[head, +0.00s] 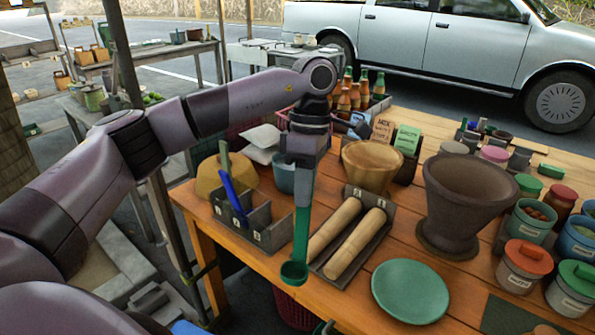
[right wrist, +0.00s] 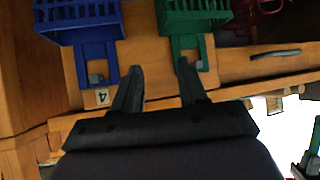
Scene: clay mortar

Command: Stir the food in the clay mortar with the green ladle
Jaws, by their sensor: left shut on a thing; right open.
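The green ladle (head: 301,240) hangs nearly upright from my left gripper (head: 304,185), with its bowl low at the table's front edge. My left gripper is shut on the ladle's upper handle. The dark brown clay mortar (head: 465,195) stands upright on the table to the right, well apart from the ladle. Food inside the mortar cannot be made out. My right gripper (right wrist: 161,68) shows only in the right wrist view. It is open and empty, with its fingers apart.
Two rolling pins (head: 352,243) lie in a tray beside the ladle. A green plate (head: 410,290) and a wooden bowl (head: 372,165) lie between ladle and mortar. Lidded jars (head: 523,268) crowd the right. Blue (right wrist: 78,18) and green (right wrist: 192,20) baskets are ahead of my right gripper.

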